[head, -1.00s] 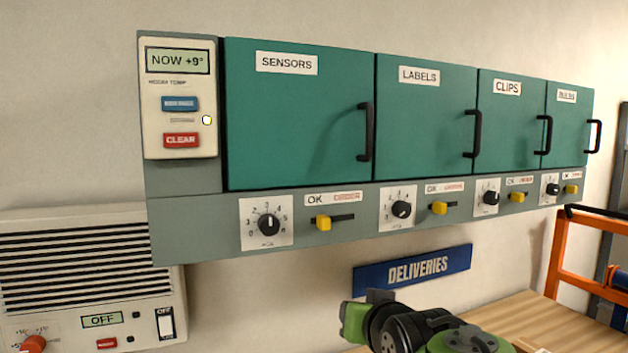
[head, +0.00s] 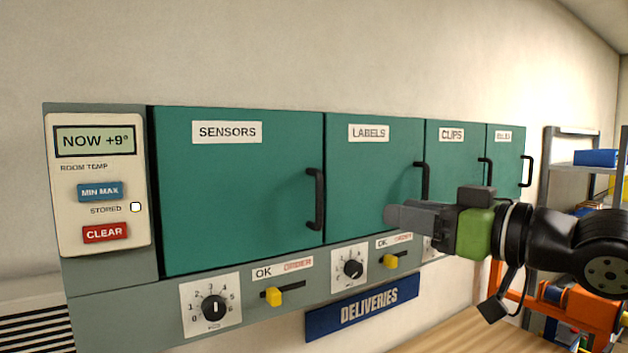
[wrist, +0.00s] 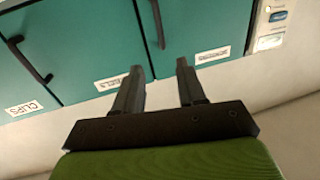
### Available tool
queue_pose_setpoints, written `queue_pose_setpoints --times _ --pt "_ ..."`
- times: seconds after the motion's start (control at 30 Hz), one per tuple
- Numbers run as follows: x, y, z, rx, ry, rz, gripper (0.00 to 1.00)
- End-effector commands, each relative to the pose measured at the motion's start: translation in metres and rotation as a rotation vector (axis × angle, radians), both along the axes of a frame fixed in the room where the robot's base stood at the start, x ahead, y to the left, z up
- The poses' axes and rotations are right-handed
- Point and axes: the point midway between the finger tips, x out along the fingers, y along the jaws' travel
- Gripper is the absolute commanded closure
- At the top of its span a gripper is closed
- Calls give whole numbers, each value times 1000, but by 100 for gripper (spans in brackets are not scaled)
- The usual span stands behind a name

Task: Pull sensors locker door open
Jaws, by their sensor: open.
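The sensors locker door (head: 235,195) is a teal panel with a white SENSORS label, shut flush in the grey cabinet. Its black vertical bar handle (head: 316,199) is at the door's right edge. My gripper (head: 395,216) is open and empty, in front of the labels door, to the right of the sensors handle and apart from it. In the wrist view, which looks upside down, the two fingers (wrist: 160,78) stand apart with nothing between them. The sensors door (wrist: 200,25) and its handle (wrist: 157,22) lie beyond the fingertips.
The labels door (head: 365,165), clips door (head: 452,160) and a further door continue right, all shut. A control strip with dials and a yellow slider (head: 273,296) runs below. A thermometer panel (head: 98,185) is at left. Shelving (head: 575,165) stands far right above a wooden bench.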

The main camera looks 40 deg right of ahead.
Motion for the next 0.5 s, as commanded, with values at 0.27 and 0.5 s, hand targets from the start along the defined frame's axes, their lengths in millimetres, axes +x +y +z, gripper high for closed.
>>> queue_pose_setpoints --times 0.27,0.5 --pt "43 9 2 -3 6 8 60" --pt "72 11 1 -1 6 7 60"
